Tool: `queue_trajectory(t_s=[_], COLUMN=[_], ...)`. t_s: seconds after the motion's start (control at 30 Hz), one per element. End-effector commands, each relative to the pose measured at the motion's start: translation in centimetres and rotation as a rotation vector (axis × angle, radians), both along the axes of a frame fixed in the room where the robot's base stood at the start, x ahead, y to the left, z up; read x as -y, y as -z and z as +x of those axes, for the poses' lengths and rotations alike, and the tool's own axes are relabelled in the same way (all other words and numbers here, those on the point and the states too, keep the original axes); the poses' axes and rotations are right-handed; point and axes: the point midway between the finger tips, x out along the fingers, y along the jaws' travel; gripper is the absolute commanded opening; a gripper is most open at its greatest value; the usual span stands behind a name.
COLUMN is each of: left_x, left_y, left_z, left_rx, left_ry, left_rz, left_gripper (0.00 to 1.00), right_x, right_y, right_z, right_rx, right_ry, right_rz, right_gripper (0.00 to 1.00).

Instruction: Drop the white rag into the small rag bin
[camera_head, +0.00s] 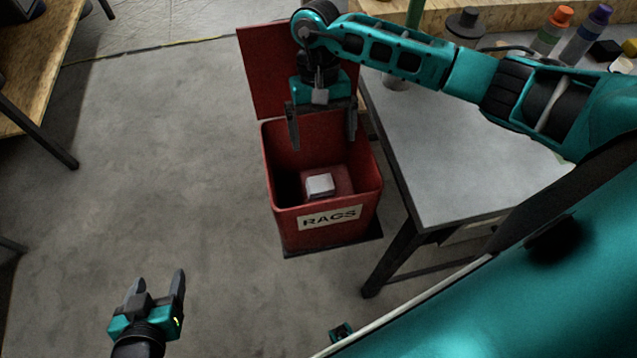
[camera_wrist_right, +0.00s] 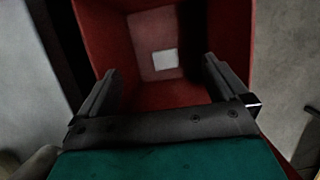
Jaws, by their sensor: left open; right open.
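The white rag (camera_head: 320,185) looks like a small pale block and lies inside the small rag bin (camera_head: 280,224), near the middle. The bin is red, labelled RAGS, with its lid (camera_head: 262,72) raised at the back. In the right wrist view the rag (camera_wrist_right: 165,60) lies down inside the red bin (camera_wrist_right: 235,45), beyond my fingertips. My right gripper (camera_head: 322,140) is open and empty, above the bin's opening, fingers pointing down. It also frames the bin in the wrist view (camera_wrist_right: 158,75). My left gripper (camera_head: 155,280) is open and empty over the floor at lower left.
A grey-topped table (camera_head: 450,150) stands close to the bin's right side. Bottles with an orange cap (camera_head: 553,30) and a purple cap (camera_head: 588,36) stand at the back right. A wooden table (camera_head: 35,95) is at upper left. The floor left of the bin is clear.

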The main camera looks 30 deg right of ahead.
Motion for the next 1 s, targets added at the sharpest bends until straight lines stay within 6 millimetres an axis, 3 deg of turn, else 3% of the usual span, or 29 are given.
queue_trajectory(t_s=[0.6,0.8,1.0], left_x=[0.0,0.0,0.0], left_y=[-0.1,-0.5,-0.7], left_z=[0.0,0.0,0.2], left_rx=[0.001,0.001,0.004], left_ry=[0.0,0.001,0.001], left_rz=[0.0,-0.001,0.0], left_gripper=[0.67,0.67,0.67], right_x=[0.1,0.1,0.1], right_y=[-14.9,-17.7,-18.6], right_z=[0.1,0.0,0.0], right_rx=[0.007,0.003,0.0], right_ry=[-0.001,-0.001,-0.001], right_rz=[-0.002,-0.003,-0.002], right_gripper=[1.0,1.0,1.0])
